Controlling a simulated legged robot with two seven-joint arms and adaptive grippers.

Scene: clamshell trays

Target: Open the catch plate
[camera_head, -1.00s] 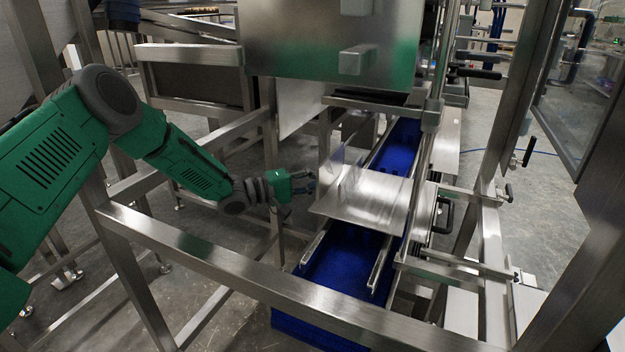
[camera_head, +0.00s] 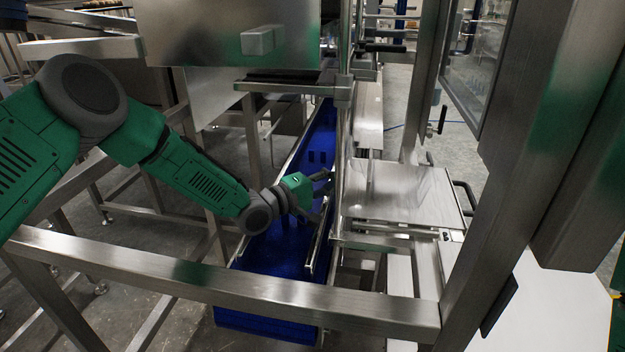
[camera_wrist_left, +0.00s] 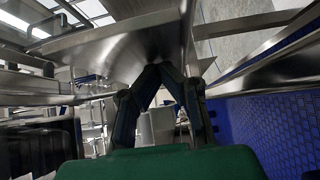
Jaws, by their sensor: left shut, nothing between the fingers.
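The catch plate (camera_head: 400,192) is a flat bare metal sheet. In the head view it lies roughly level to the right of the blue conveyor (camera_head: 275,250), clear of the belt. My left gripper (camera_head: 325,183) is above the belt, by the plate's left edge. In the left wrist view its fingers (camera_wrist_left: 165,70) meet at the tips with nothing between them. A metal sheet, apparently the plate (camera_wrist_left: 115,45), shows just above the fingertips there; I cannot tell whether they touch. My right gripper is not in view.
A metal frame bar (camera_head: 220,285) crosses in front of the conveyor, below my left arm. An upright post (camera_head: 343,130) stands close beyond the gripper. A thick frame post (camera_head: 510,170) is at the right. The belt's near end is open above.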

